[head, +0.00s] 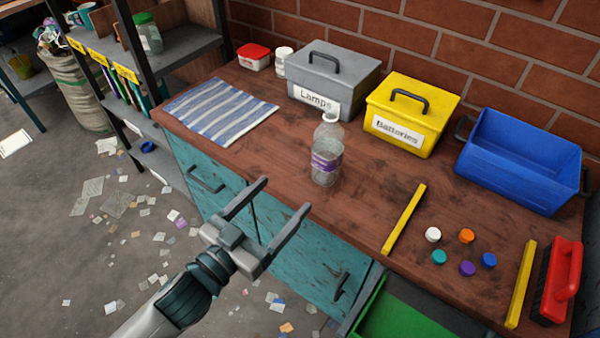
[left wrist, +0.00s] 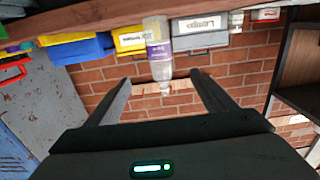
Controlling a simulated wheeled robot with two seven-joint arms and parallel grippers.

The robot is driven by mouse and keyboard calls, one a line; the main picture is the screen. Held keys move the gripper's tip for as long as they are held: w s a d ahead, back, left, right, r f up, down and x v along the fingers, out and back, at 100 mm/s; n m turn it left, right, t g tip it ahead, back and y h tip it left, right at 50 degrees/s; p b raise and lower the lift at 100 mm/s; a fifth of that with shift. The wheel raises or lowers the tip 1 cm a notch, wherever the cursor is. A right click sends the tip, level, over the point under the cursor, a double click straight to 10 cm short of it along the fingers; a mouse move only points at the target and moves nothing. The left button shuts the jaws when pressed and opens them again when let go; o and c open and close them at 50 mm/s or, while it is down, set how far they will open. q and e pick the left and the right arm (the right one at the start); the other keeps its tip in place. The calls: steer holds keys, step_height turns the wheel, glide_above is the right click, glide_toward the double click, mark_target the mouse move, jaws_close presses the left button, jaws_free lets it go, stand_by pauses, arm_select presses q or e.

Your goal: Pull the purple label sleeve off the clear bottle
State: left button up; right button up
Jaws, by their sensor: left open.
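The clear bottle (head: 328,135) stands upright on the wooden workbench, with the purple label sleeve (head: 326,162) around its lower half. In the left wrist view, which looks upside down, the bottle (left wrist: 155,27) and its purple sleeve (left wrist: 160,50) show beyond the fingers. My left gripper (head: 284,205) is open and empty, in front of the bench and apart from the bottle, toward the lower left of it. Its two fingers (left wrist: 160,82) also show in the left wrist view. My right gripper is not in view.
A striped cloth (head: 222,109), a grey Lamps box (head: 340,75), a yellow Batteries box (head: 405,120) and a blue bin (head: 515,165) stand along the back. Several caps (head: 467,236) lie between two yellow strips (head: 404,218) at right, near a red brush (head: 560,280). A green bin (head: 395,310) sits in front.

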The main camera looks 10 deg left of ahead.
mark_target(319, 157)
arm_select(q)
steer(key=p+x, duration=0.2)
steer(key=x, duration=1.3)
steer(key=shift+w+d, duration=0.25)
steer(key=shift+w, duration=0.15)
steer(key=shift+w+d, duration=0.25)
steer(key=shift+w, duration=0.2)
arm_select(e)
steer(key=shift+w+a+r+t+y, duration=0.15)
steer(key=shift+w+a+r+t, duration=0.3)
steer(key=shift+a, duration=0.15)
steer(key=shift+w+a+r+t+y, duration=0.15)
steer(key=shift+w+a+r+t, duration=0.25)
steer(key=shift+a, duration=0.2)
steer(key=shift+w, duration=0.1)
